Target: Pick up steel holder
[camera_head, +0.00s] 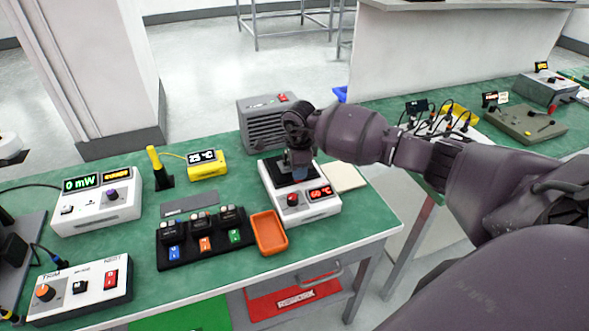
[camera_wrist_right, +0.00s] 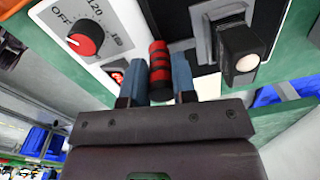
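My right gripper (camera_head: 298,165) is low over the black plate of the white hotplate unit (camera_head: 310,207). In the right wrist view its two blue fingers (camera_wrist_right: 158,82) stand on either side of a red-and-black banded handle (camera_wrist_right: 159,62). The gaps are very narrow, so I cannot tell whether they grip it. A grey frame with a black block and pale round end (camera_wrist_right: 243,58) sits just right of the fingers. Which part is the steel holder is unclear, as the gripper hides much of the plate in the head view. My left gripper is out of view.
A grey vented box (camera_head: 265,125) stands behind the hotplate. An orange tray (camera_head: 269,233) and a black rack with several modules (camera_head: 205,238) lie to its left. A pale pad (camera_head: 343,177) lies to its right. The green bench's front edge is close.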

